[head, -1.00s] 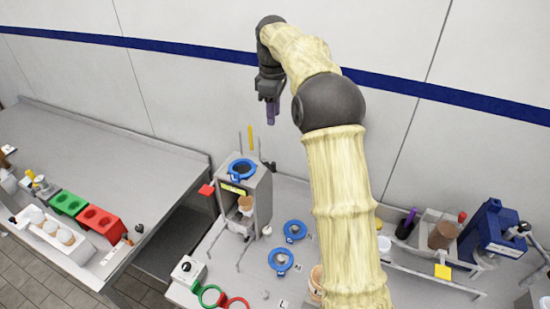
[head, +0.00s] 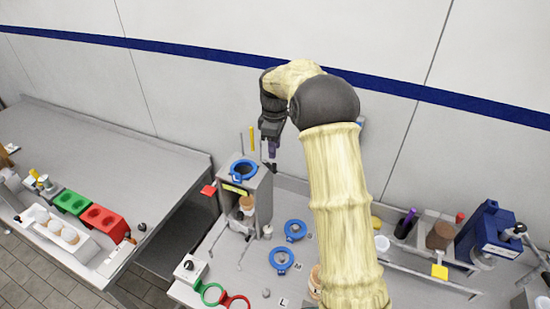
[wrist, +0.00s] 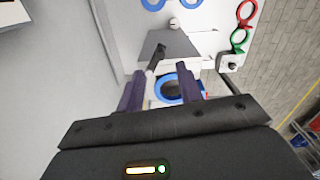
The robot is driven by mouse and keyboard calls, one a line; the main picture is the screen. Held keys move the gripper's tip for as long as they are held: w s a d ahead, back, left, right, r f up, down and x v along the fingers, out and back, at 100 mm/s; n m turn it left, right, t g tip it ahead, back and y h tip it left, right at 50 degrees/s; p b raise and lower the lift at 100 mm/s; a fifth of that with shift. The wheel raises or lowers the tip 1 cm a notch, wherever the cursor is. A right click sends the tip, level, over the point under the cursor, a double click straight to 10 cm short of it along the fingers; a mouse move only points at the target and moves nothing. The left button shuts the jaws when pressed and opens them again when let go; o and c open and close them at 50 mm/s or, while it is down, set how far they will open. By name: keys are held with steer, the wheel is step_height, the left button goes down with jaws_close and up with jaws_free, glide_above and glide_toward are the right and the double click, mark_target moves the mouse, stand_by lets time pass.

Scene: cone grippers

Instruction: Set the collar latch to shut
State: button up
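A grey stand (head: 262,191) carries a blue ring collar (head: 234,174) on top; the collar also shows in the wrist view (wrist: 170,77), between and beyond my fingers. A small lever with a black tip (wrist: 160,50) rises beside the collar and looks like the latch; its black end (head: 272,167) shows at the stand's right edge in the head view. I cannot tell the latch's setting. My gripper (head: 271,153) points down above the stand's back right side. In the wrist view its two purple fingers (wrist: 159,74) are apart with nothing gripped, the lever showing between them.
A yellow rod (head: 251,138) and thin grey rods stand behind the stand. A red tab (head: 208,190) sticks out at its left. Two blue rings (head: 295,230) lie on the bench to the right. A blue device (head: 490,235) stands far right. The wall is close behind.

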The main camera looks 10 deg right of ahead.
mark_target(275, 164)
step_height(275, 164, down, 6)
steer(key=shift+f+p, duration=0.1)
steer(key=shift+p, duration=0.75)
jaws_close()
